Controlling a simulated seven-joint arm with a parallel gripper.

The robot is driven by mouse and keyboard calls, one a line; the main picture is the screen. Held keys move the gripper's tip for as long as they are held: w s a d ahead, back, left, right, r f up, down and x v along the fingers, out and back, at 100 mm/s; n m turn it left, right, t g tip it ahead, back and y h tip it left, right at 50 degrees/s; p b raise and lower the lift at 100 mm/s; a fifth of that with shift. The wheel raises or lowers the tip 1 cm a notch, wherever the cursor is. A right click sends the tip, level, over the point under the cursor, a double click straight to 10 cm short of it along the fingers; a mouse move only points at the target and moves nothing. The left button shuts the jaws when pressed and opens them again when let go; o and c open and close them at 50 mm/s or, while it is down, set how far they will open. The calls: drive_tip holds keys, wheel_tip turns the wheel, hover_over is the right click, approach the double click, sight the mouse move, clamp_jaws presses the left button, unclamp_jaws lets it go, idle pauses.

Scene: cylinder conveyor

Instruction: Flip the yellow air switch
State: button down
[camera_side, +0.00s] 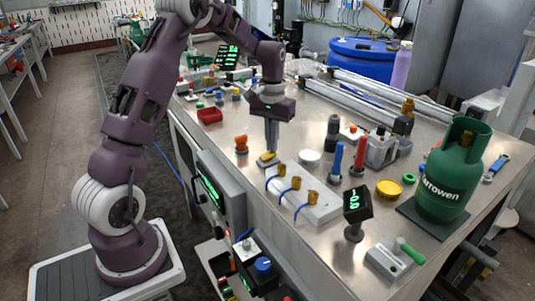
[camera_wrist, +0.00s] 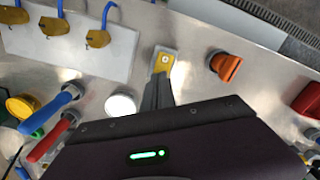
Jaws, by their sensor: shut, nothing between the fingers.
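The yellow switch (camera_side: 267,158) sits on a small light-grey base on the metal table, near the table's front edge. In the wrist view, the yellow switch (camera_wrist: 163,61) is just beyond my fingertips. My gripper (camera_side: 271,148) points straight down, its fingers together and empty. The tips are directly over or against the yellow switch; whether they touch it I cannot tell. In the wrist view the closed fingers of my gripper (camera_wrist: 159,80) overlap the near part of the switch.
An orange knob (camera_side: 241,144) stands left of the switch. A white block (camera_side: 318,208) with brass valves and blue hoses is on the right. A white round disc (camera_side: 309,157) lies behind. A green gas bottle (camera_side: 449,180) and a black display (camera_side: 357,204) stand farther right.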

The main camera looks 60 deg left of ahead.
drive_tip(key=shift+f, duration=0.5)
drive_tip(key=shift+r, duration=3.55)
